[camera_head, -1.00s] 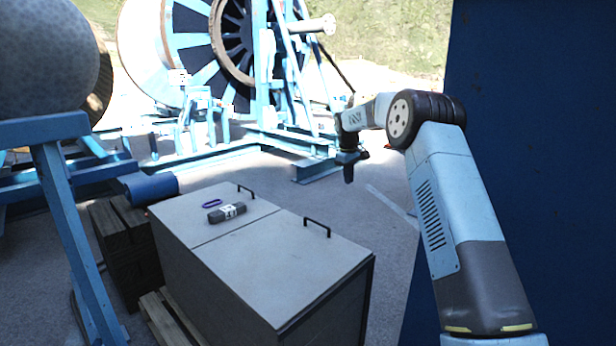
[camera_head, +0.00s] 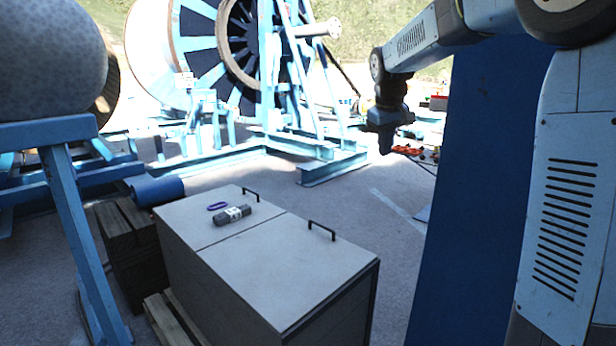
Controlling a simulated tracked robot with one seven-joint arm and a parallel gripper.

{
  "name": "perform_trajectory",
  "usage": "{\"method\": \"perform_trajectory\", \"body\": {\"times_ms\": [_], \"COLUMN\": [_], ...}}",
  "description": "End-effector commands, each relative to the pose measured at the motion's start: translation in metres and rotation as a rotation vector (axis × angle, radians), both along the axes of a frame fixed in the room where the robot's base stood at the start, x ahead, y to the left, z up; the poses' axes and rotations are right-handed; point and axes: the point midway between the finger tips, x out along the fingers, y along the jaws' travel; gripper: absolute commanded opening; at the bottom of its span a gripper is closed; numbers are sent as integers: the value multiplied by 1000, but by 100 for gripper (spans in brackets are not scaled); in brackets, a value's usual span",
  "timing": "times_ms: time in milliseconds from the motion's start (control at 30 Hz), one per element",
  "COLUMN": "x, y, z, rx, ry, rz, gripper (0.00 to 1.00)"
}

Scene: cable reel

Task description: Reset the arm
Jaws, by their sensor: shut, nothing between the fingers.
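My arm comes in from the right, folded, with its forearm reaching left across the top right of the view. My gripper (camera_head: 386,146) hangs at its end, pointing down, shut and empty. It is in the air, to the right of the grey chest and apart from everything.
A grey chest (camera_head: 290,265) with two handles bears a dark roll (camera_head: 232,216) and a purple ring (camera_head: 217,206). A blue panel (camera_head: 470,200) stands close at right. Blue trestle legs (camera_head: 75,220) stand at left. Large cable reels (camera_head: 200,50) are behind. Floor right of the chest is clear.

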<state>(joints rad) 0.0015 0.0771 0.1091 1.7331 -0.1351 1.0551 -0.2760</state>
Motion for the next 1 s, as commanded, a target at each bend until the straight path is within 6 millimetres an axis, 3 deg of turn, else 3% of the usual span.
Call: {"method": "perform_trajectory", "body": {"times_ms": [33,200,433,667,1000], "x": [-18,-72,-146,-217,-311], "y": [-3,-9,-19,-27,-34], "z": [6,15,16,4,-34], "rx": [4,30,70,118,202], "ry": [-12,-46,-92,-135,-194], "rz": [-15,-72,-151,-229,-336], "gripper": [0,0,0,0,0]}}
